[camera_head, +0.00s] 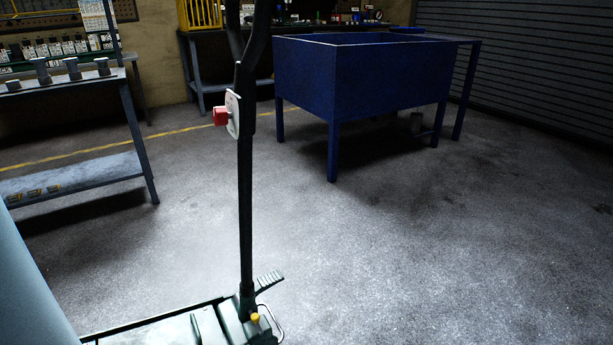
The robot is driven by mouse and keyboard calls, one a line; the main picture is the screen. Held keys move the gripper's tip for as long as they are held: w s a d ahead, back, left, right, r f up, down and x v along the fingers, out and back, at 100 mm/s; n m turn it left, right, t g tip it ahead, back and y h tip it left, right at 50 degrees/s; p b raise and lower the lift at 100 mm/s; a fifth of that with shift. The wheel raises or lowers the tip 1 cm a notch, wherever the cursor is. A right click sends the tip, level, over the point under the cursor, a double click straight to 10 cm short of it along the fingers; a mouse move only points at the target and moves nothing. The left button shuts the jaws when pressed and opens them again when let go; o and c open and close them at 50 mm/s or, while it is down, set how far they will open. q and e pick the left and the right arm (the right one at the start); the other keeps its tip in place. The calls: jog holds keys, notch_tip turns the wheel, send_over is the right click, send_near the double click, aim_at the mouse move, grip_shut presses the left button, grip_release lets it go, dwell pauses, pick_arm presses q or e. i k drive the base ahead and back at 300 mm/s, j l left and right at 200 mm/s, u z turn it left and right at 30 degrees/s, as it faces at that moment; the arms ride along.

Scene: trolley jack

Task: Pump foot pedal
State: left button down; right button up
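The trolley jack's green-grey body (205,325) lies low on the floor at the bottom of the head view, cut off by the lower edge. Its black upright handle (246,200) rises from the body and forks at the top of the frame. A ridged foot pedal (269,282) sticks out to the right at the foot of the handle. A white plate with a red knob (220,117) sits on the upper handle. A yellow knob (255,319) is at the base. Neither gripper shows in this view.
A blue bin on legs (362,80) stands behind, right of the handle. A metal workbench (70,170) with a lower shelf stands at the left. Another bench is at the back wall. A roller shutter (530,60) closes the right. The floor (430,260) at the right is clear.

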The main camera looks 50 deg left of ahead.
aim_at(267, 281)
jog(key=i+u, duration=0.7)
jog(key=u, duration=0.15)
jog(key=i+l+u, duration=0.2)
jog(key=u, duration=0.2)
jog(key=i+l+u, duration=0.6)
jog(key=u, duration=0.25)
jog(key=i+l+u, duration=0.3)
jog(key=u, duration=0.15)
jog(key=i+l+u, duration=0.25)
jog(key=l+u, duration=0.15)
jog(key=i+l+u, duration=0.15)
jog(key=l+u, duration=0.3)
